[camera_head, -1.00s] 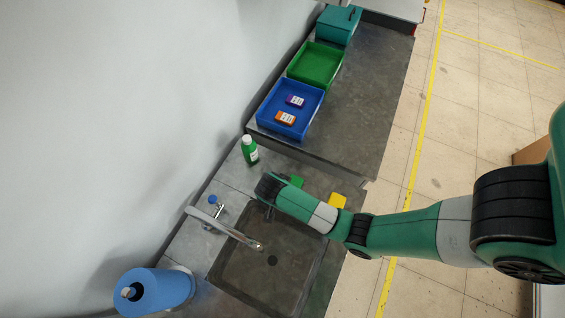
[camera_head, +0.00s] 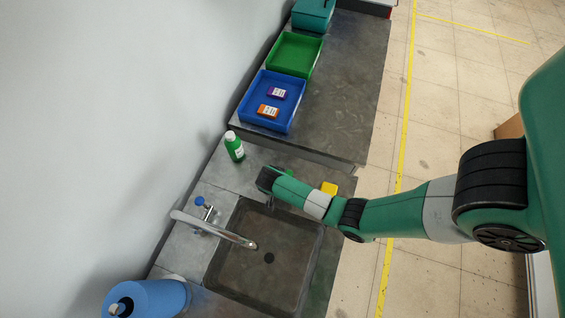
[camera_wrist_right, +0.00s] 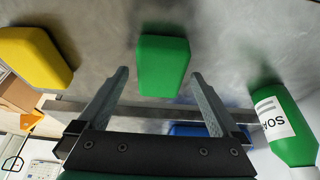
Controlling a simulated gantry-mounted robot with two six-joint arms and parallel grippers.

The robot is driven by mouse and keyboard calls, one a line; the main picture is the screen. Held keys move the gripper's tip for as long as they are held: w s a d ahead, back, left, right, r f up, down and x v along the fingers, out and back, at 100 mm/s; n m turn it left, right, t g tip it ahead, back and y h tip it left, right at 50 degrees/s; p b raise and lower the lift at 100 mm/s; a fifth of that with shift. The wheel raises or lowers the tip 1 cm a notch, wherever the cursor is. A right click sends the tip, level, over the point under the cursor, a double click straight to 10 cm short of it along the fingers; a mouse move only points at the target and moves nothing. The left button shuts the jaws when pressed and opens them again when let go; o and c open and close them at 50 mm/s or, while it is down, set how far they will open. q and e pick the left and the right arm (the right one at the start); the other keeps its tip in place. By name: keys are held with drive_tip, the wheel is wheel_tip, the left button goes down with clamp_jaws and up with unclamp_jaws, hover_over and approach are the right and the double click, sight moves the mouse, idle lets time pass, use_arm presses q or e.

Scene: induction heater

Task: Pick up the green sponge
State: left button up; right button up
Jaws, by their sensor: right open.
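The green sponge (camera_wrist_right: 163,65) lies on the grey counter in the right wrist view, framed between and beyond the fingertips of my right gripper (camera_wrist_right: 158,74). My right gripper is open and empty, with one finger to each side of the sponge's outline; I cannot tell the exact gap. In the head view, only a small edge of the green sponge (camera_head: 290,171) shows behind my right arm, which reaches in from the right over the back edge of the sink. My left gripper is not in view.
A yellow sponge (camera_wrist_right: 33,57) and a green soap bottle (camera_wrist_right: 283,125) flank the green sponge. The sink (camera_head: 262,262) with its faucet (camera_head: 215,229) lies just below my arm. A blue tray (camera_head: 246,108) with small boxes and a green tray (camera_head: 294,54) stand farther up the counter.

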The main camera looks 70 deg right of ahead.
drive_tip(key=shift+x, duration=0.85)
drive_tip(key=shift+a, duration=0.1)
drive_tip(key=shift+r, duration=0.1)
drive_tip(key=c, duration=1.3)
drive_tip(key=shift+o, duration=0.2)
